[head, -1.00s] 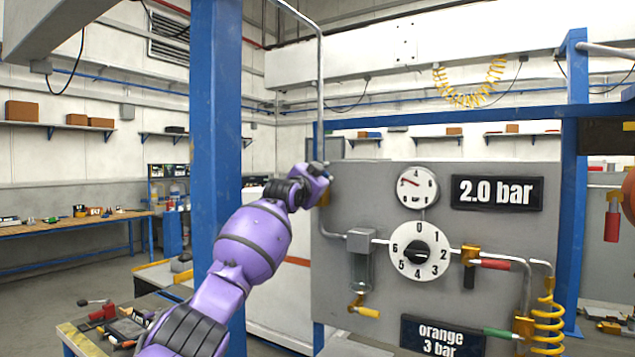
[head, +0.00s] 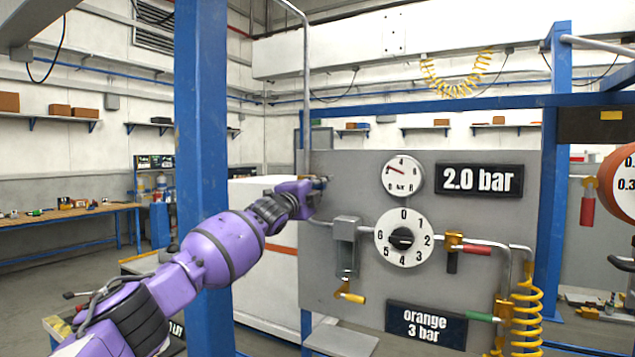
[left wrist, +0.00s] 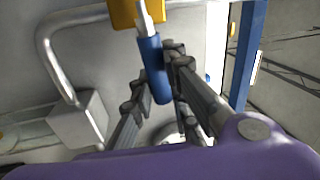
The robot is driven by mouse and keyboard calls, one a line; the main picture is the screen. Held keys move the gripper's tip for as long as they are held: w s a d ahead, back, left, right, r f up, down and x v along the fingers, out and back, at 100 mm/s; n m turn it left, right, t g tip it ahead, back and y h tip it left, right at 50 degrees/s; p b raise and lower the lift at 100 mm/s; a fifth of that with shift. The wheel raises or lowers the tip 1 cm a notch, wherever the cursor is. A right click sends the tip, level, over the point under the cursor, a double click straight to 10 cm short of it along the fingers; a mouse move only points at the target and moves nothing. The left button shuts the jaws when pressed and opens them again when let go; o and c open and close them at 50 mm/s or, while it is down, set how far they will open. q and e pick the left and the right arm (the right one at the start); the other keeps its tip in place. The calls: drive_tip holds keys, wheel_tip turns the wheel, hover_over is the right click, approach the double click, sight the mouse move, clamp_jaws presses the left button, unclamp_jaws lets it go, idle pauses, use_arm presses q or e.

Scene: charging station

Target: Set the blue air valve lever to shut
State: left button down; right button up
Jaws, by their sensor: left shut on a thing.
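The blue air valve lever (left wrist: 152,65) shows in the left wrist view as a blue handle on a bare metal stem. The stem comes from a yellow valve body (left wrist: 137,12) at the top of that view. My left gripper (left wrist: 160,85) has its dark fingers on both sides of the blue handle and is shut on it. In the head view my left gripper (head: 318,185) is at the upper left edge of the grey panel (head: 345,290); it hides most of the valve there. My right gripper is not in view.
The panel carries a gauge (head: 403,173), a numbered dial (head: 403,238), a red lever (head: 477,250), a yellow lever (head: 352,297) and a green lever (head: 481,317). A blue post (head: 205,130) stands behind my left arm. A bent pipe (left wrist: 60,50) runs beside the valve.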

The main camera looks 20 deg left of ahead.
use_arm(q)
drive_tip(key=shift+d+f+m+h, duration=0.1)
drive_tip(key=shift+f+m+h, duration=0.35)
drive_tip(key=shift+m, duration=0.25)
drive_tip(key=shift+f, duration=0.1)
drive_tip(key=c, duration=1.7)
unclamp_jaws()
drive_tip(key=shift+o, duration=0.2)
